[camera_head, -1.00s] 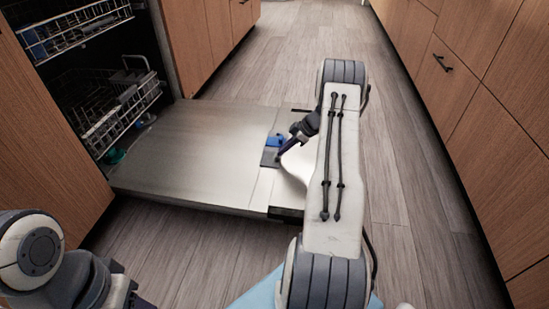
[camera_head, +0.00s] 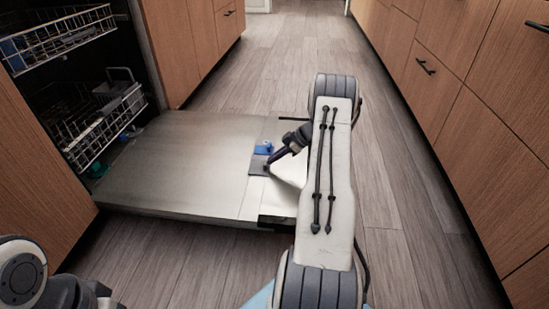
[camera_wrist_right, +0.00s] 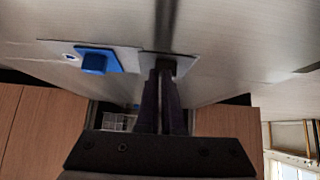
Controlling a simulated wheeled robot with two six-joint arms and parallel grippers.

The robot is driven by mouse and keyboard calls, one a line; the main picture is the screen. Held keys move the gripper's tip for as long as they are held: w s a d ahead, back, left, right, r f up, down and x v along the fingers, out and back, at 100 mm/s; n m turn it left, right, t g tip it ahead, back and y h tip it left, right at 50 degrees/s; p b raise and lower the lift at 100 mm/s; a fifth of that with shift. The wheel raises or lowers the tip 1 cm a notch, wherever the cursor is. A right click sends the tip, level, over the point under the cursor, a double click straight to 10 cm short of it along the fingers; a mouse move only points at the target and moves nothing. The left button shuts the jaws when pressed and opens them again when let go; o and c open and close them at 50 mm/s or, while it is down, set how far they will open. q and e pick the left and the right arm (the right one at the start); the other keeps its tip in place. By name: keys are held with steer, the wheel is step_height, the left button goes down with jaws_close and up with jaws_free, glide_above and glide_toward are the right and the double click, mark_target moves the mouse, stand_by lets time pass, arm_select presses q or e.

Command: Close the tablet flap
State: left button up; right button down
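The open dishwasher door (camera_head: 170,165) lies flat across the floor. Near its outer end is the tablet dispenser with a blue part (camera_head: 264,149). The dispenser shows in the right wrist view as a pale plate carrying the blue piece (camera_wrist_right: 97,62). A small grey plate (camera_head: 257,166), which looks like the flap, lies beside the blue part; it also shows in the wrist view (camera_wrist_right: 187,64). My right gripper (camera_head: 268,164) is shut, with its fingertips (camera_wrist_right: 165,66) at the grey plate, seemingly touching it. My left gripper is out of view; only part of that arm shows at lower left.
Dishwasher racks (camera_head: 100,120) stand in the open cavity at left. Wooden cabinets (camera_head: 440,100) line the right side. The wooden floor (camera_head: 290,50) between them is clear beyond the door.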

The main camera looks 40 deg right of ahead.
steer(key=shift+s+a+p, duration=0.1)
steer(key=shift+a+p, duration=0.3)
steer(key=shift+a, duration=0.15)
